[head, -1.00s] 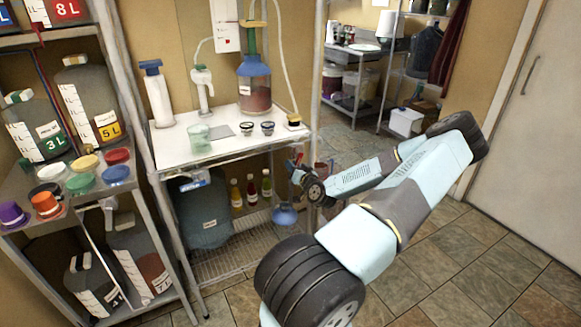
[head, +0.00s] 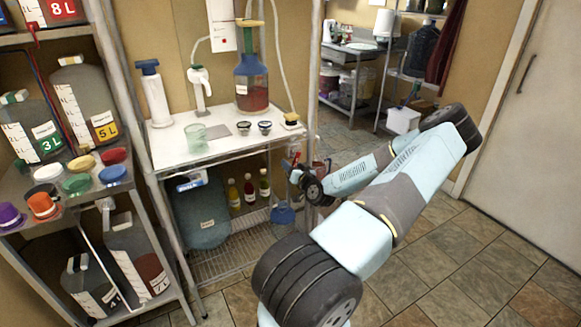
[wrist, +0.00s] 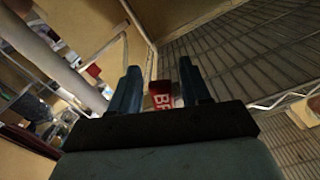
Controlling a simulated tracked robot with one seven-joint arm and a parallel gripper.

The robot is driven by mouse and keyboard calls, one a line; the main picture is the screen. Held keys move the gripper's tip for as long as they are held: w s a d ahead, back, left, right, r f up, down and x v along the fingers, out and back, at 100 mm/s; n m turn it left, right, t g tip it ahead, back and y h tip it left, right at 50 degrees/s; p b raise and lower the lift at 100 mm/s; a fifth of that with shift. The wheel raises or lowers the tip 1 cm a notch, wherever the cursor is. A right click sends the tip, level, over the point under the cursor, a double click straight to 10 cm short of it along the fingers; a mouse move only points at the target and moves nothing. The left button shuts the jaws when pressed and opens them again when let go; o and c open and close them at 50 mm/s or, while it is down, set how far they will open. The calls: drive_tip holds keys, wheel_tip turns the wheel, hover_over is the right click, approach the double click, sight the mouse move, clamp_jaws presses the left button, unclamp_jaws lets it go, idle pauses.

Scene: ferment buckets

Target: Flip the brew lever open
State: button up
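My gripper (head: 292,163) is beside the right front post of the steel table, below table-top height in the head view. In the wrist view my gripper (wrist: 160,75) has its two dark blue fingers apart, with no object held. A red piece with white letters beginning "BR" (wrist: 160,97) shows in the gap between the fingers. It may be the brew lever, but its full shape and its distance from the fingers cannot be told. A blurred bit of red also shows close to my gripper in the head view, partly hidden by my arm.
The white table (head: 215,151) holds a green glass (head: 196,138), a white pump tap (head: 200,88) and a blue-topped jar (head: 252,92). A shelf with bottles (head: 249,191) is below. A rack of containers stands left. Tiled floor is free at right.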

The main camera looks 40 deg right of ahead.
drive_tip(key=v, duration=1.3)
drive_tip(key=shift+s, duration=0.4)
drive_tip(key=shift+f, duration=0.1)
